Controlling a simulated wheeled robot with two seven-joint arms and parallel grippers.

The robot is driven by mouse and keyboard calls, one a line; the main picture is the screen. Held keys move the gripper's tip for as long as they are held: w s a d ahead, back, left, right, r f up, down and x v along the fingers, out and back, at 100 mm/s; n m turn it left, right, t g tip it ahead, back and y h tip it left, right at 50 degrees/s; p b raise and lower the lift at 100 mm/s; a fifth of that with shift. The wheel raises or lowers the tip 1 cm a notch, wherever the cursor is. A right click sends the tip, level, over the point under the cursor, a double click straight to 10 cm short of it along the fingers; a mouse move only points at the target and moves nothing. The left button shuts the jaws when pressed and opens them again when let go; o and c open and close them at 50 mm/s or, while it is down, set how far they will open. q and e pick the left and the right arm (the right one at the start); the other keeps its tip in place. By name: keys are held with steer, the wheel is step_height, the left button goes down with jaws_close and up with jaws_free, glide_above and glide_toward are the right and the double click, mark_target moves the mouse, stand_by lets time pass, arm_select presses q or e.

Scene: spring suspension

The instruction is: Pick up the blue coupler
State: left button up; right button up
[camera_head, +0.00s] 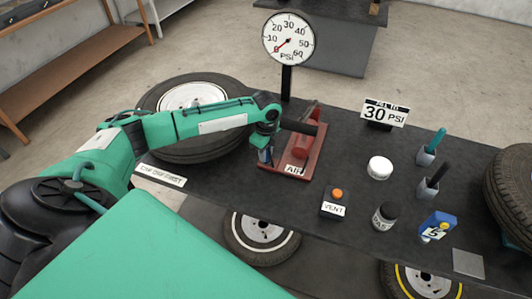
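A small blue piece (264,157), which looks like the blue coupler, shows at the left edge of the red air stand (301,154). My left arm reaches in from the left, and its gripper (265,148) is right at the blue piece, pointing down. The fingers are small and partly hidden by the wrist, so I cannot tell whether they are around the piece or just above it. My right gripper is not in view.
A tire (165,152) lies behind my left arm. A gauge (288,38) stands behind the red stand. The vent button (334,208), white cap (380,167), dark jar (384,216) and blue box (437,227) stand to the right on the dark table (290,198).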

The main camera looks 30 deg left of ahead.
arm_select(q)
jaws_close()
steer(key=shift+r, duration=0.1)
step_height(320, 180, up, 23)
steer(key=p, duration=0.1)
steer(key=shift+p, duration=0.3)
stand_by(0.6)
